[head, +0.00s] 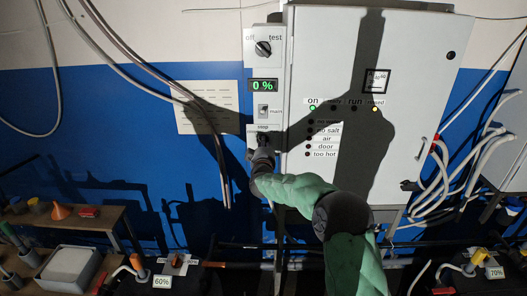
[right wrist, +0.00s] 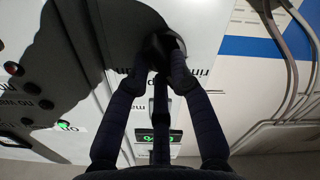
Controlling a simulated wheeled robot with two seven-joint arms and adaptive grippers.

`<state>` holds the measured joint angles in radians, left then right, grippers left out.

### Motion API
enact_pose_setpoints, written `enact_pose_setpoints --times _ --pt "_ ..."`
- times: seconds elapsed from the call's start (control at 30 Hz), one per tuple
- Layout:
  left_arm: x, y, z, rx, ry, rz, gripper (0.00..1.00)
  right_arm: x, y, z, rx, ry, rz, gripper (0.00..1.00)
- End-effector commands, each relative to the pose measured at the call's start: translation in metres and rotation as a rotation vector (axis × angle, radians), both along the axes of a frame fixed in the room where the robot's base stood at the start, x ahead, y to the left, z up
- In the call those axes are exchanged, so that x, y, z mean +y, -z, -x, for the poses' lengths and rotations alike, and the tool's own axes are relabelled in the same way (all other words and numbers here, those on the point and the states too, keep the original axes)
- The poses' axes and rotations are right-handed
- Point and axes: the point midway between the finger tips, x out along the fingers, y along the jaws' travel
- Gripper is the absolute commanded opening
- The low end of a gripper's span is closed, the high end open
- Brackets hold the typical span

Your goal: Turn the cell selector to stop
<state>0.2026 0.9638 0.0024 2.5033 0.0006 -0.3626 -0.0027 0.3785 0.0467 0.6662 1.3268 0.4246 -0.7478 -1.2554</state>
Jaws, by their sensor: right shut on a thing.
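The cell selector (head: 262,136) is a dark knob low on the narrow grey control strip, under a small label that seems to read "stop". My right gripper (head: 261,146) reaches up to it from below and covers most of it. In the right wrist view the fingers of my right gripper (right wrist: 164,55) are closed on the dark selector knob (right wrist: 160,43). Which way the knob points is hidden by the fingers and shadow. My left gripper is not in view.
The white cabinet (head: 420,60) stands close on the right, with a green and an amber lamp lit. A shelf (head: 100,218) is at lower left.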

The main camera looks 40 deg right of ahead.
Motion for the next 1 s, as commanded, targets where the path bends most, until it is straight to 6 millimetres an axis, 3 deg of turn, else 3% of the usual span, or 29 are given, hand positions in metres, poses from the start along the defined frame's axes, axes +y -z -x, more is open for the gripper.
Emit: enact_pose_setpoints --times 0.1,0.4,1.0 --pt "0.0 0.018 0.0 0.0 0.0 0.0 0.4 0.0 0.005 0.0 -0.071 -0.001 -0.081 0.0" --pt "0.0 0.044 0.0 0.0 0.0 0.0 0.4 0.0 0.005 0.0 -0.232 -0.001 -0.276 0.0" --pt "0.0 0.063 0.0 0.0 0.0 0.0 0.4 0.0 0.004 0.0 -0.381 -0.001 -0.455 0.0"
